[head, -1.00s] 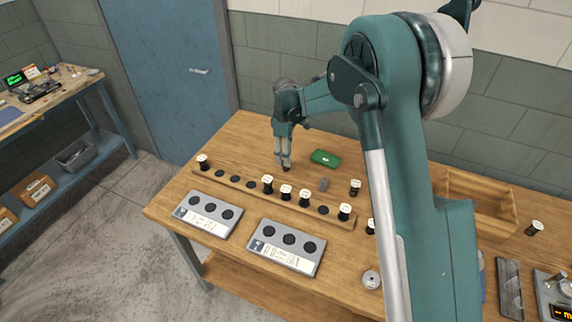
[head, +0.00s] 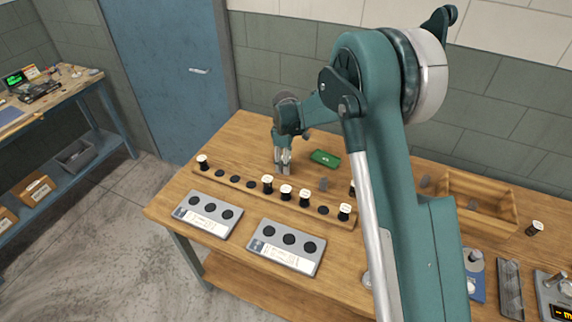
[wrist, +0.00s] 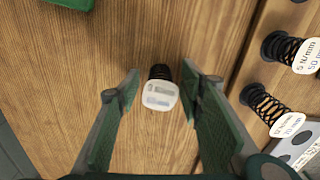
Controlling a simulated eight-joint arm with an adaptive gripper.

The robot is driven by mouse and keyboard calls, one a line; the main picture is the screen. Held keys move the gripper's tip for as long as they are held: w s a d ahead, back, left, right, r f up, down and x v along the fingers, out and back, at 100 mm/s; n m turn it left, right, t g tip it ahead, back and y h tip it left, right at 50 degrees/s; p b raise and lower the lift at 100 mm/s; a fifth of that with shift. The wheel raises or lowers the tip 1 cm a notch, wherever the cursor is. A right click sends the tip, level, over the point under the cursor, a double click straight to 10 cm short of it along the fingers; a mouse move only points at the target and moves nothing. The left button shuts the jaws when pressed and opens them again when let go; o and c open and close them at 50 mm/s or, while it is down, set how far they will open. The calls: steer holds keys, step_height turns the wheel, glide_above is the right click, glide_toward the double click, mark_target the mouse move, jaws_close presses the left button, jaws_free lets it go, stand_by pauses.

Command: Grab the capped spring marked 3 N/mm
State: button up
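A capped spring (wrist: 160,90) with a dark coil and a white cap stands on the wooden table between the fingers in the wrist view. Its cap print is blurred; the first line seems to read 3 N/mm. My gripper (wrist: 163,105) is open, with a green-padded finger on each side of the spring and a visible gap to each. In the head view my gripper (head: 284,169) points down at the table behind the wooden rack, and its fingers hide most of that spring.
The wooden rack (head: 228,184) holds several capped springs and some empty dark spots. A spring marked 5 N/mm (wrist: 287,48) and another below it stand right of the fingers. A green case (head: 325,158) lies behind; two grey trays (head: 236,208) lie in front.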

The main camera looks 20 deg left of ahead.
steer(key=shift+c, duration=0.4)
steer(key=c, duration=0.8)
steer(key=shift+c, duration=0.2)
steer(key=shift+r, duration=0.1)
steer(key=shift+r, duration=4.9)
